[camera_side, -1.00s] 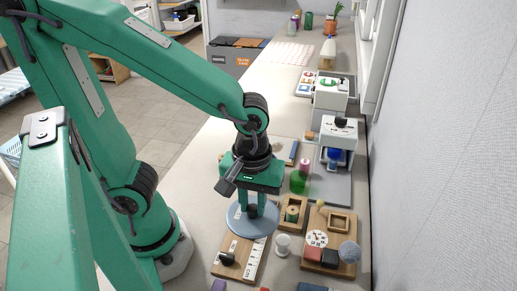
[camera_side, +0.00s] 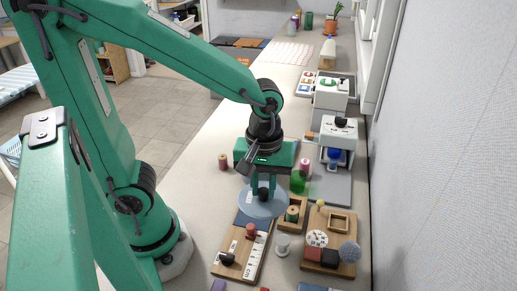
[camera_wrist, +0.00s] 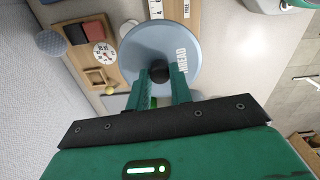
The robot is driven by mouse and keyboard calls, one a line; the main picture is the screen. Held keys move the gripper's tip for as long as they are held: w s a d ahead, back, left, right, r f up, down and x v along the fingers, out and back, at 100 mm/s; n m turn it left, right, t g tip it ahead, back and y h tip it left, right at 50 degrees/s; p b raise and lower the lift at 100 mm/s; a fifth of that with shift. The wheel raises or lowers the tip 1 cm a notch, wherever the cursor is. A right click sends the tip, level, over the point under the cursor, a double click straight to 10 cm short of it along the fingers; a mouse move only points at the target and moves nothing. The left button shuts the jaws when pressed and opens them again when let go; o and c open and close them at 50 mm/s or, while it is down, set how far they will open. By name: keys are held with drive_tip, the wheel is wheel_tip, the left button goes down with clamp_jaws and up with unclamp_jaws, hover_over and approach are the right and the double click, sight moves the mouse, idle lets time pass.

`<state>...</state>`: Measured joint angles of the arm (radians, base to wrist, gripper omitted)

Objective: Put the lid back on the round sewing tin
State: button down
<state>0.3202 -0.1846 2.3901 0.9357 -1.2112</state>
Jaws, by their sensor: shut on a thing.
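The lid is a flat blue-grey disc (camera_side: 262,208) with a dark round knob; the wrist view shows the disc (camera_wrist: 192,35) with the word THREAD on it. My gripper (camera_side: 263,192) is shut on the dark knob (camera_wrist: 160,72), one green finger on each side. The lid hangs roughly level, seemingly above the counter, near the left edge of a wooden spool holder. I cannot make out the round sewing tin in either view; the lid and my gripper cover part of the counter.
A wooden board with a ruler (camera_side: 256,257) and a red spool (camera_side: 251,230) lie in front. Free counter (camera_side: 205,205) lies left.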

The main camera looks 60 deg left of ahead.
drive_tip(key=w+a+n, duration=0.2)
drive_tip(key=w+a, duration=0.3)
drive_tip(key=a, duration=0.4)
drive_tip(key=w+a+n, duration=0.2)
drive_tip(key=w+a, duration=0.3)
drive_tip(key=a, duration=0.5)
drive_tip(key=shift+a+n, duration=0.25)
drive_tip(key=shift+n, duration=0.15)
drive_tip(key=shift+w+f, duration=0.1)
drive_tip(key=shift+f, duration=2.95)
drive_tip(key=shift+f, duration=0.2)
drive_tip(key=c, duration=0.7)
unclamp_jaws()
